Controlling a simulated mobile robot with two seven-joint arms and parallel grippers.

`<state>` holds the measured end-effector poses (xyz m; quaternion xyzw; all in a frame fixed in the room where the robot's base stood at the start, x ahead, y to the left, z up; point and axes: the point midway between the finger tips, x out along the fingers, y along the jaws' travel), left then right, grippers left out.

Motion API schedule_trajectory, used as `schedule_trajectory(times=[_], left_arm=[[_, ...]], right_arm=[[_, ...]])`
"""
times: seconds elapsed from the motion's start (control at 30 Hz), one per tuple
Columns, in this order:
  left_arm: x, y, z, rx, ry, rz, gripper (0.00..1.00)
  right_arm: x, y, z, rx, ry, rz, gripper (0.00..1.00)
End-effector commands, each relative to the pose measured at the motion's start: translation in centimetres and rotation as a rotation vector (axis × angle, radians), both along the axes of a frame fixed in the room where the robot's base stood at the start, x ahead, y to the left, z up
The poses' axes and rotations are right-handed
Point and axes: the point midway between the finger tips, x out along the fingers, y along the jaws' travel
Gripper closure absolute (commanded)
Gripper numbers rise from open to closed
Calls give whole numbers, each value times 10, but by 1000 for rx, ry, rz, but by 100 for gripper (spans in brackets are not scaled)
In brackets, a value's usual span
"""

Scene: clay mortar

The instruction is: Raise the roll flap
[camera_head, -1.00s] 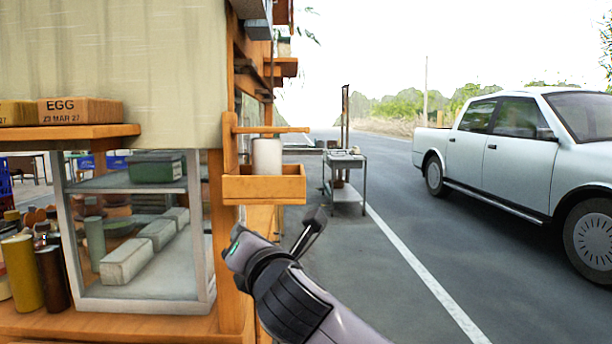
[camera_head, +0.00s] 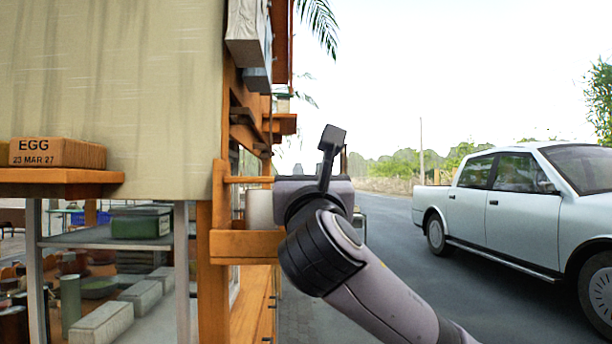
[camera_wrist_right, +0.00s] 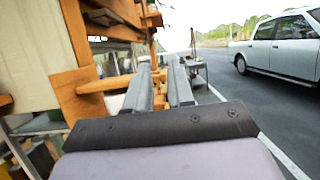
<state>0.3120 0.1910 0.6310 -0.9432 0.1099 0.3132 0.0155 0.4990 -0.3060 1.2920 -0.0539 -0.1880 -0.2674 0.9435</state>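The roll flap, a cream canvas-like sheet (camera_head: 125,85), hangs down at the upper left of the head view. My left gripper is not in view.
A wooden holder (camera_head: 240,246) with a white roll (camera_head: 259,208) sits on the corner post, close to my right wrist. An egg box (camera_head: 57,153) rests on a wooden shelf (camera_head: 62,176). A white pickup (camera_head: 520,205) stands on the road at right; the road between is clear.

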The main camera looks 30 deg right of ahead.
Motion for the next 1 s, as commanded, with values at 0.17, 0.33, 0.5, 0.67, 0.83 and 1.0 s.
schedule_trajectory(times=[0.17, 0.33, 0.5, 0.67, 0.83, 1.0], left_arm=[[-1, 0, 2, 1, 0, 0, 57], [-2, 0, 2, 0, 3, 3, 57], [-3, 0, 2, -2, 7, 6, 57], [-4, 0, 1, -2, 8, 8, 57], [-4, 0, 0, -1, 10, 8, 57], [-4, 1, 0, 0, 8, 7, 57]], right_arm=[[33, -21, -1, 2, 3, -2, 78], [57, -35, 0, 2, 2, -1, 78], [73, -45, 1, 1, 0, 0, 78], [78, -48, 4, 1, -1, 2, 78], [79, -48, 4, 2, 0, 2, 78], [79, -48, 4, 1, 0, 3, 91]])
